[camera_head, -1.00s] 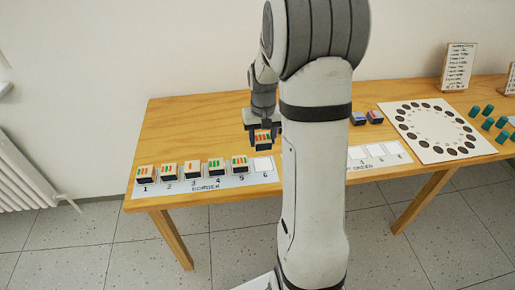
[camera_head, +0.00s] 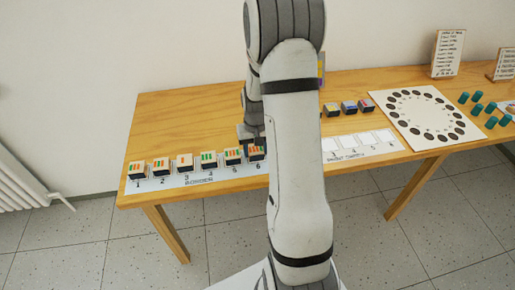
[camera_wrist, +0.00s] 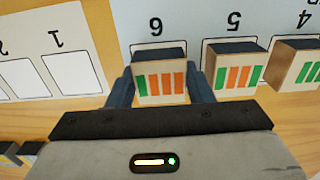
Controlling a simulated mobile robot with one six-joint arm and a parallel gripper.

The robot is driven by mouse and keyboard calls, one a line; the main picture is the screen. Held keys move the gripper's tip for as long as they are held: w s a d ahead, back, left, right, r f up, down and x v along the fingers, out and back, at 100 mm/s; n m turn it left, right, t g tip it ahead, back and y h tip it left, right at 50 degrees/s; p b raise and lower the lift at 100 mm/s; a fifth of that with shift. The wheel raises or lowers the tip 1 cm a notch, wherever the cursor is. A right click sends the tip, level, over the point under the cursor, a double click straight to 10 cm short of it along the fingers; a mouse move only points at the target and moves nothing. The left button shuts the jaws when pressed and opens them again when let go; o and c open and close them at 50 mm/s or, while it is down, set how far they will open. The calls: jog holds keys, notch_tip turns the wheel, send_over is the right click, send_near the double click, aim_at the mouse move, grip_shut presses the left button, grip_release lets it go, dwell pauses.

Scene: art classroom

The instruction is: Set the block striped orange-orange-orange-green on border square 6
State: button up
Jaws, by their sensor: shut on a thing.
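The striped block (camera_wrist: 160,84) shows one green and three orange stripes in the wrist view, upright between the two fingers. My gripper (camera_wrist: 161,90) is shut on it. In the head view the block (camera_head: 257,153) is at border square 6, at the right end of the border strip (camera_head: 196,180), partly hidden by my arm. Its top is about level with the neighbouring block on square 5 (camera_wrist: 232,66). The block covers most of square 6, and I cannot tell whether it touches the strip.
Striped blocks stand on border squares 1 to 5, such as the one on square 1 (camera_head: 137,168). To the right are a strip with blank squares (camera_head: 374,141), several dark blocks (camera_head: 348,107), a white board with dark circles (camera_head: 428,118) and teal pieces (camera_head: 477,107).

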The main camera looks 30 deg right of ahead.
aim_at(256, 150)
jog(key=shift+f, duration=0.25)
jog(key=o, duration=1)
jog(key=shift+r, duration=0.1)
notch_tip(256, 150, up, 11)
jog(key=s+a+r+n+t, duration=0.1)
jog(key=s+a+r, duration=0.4)
jog(key=s+a, duration=0.2)
jog(key=s+a+r+n+t, duration=0.1)
jog(key=s+a+r, duration=0.4)
jog(key=s, duration=0.7)
jog(key=shift+s+a+r+n+t, duration=0.15)
jog(key=shift+a+n+t, duration=0.15)
jog(key=shift+a+n, duration=0.45)
jog(key=shift+a, duration=0.1)
